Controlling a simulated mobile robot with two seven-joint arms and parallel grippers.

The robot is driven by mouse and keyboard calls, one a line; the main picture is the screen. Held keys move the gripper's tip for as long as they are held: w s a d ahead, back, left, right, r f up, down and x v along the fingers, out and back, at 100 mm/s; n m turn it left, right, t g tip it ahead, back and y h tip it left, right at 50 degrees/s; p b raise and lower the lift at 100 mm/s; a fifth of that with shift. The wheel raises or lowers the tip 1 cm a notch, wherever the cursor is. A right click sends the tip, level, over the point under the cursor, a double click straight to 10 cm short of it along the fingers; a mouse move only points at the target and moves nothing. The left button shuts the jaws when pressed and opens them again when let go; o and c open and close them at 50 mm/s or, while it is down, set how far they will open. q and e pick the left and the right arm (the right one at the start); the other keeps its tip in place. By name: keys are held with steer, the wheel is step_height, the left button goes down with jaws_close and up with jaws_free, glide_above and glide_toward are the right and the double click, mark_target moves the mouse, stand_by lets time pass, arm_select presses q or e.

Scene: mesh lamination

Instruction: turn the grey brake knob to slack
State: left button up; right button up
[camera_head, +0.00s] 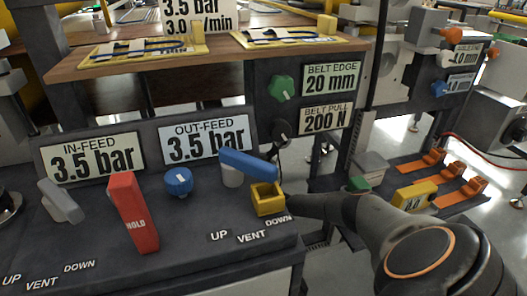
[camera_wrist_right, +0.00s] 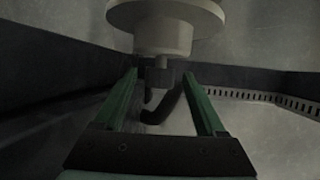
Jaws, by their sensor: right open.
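A dark grey knob (camera_head: 281,132) sits on the upright panel beside the sign reading BELT PULL 200 N (camera_head: 326,116); no slack mark is legible. My right arm comes in from the lower right in the head view and reaches to the yellow box at the console edge; its gripper cannot be made out there. In the right wrist view my right gripper (camera_wrist_right: 160,77) is open, its green fingers apart. A pale grey round part (camera_wrist_right: 165,22) with a short stem is just beyond the fingertips; I cannot tell whether it is the knob. My left gripper is not in view.
A green knob (camera_head: 283,88) is above the grey one. The console carries a red HOLD lever (camera_head: 133,215), a blue knob (camera_head: 178,181), a blue lever (camera_head: 248,165) and a yellow box (camera_head: 267,198). Orange clamps (camera_head: 461,191) stand at the right.

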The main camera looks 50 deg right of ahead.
steer(key=shift+c, duration=0.4)
jaws_close()
steer(key=shift+r+p, duration=0.2)
steer(key=shift+p, duration=0.4)
steer(key=shift+a+h+p, duration=0.15)
steer(key=shift+h+p, duration=0.15)
steer(key=shift+p, duration=0.4)
steer(key=shift+f+g+h, duration=0.15)
steer(key=shift+g+h, duration=0.15)
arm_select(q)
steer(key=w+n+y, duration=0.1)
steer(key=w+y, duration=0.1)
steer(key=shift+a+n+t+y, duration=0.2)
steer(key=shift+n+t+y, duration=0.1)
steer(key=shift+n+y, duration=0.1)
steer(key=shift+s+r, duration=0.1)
arm_select(e)
steer(key=shift+o, duration=0.4)
jaws_free()
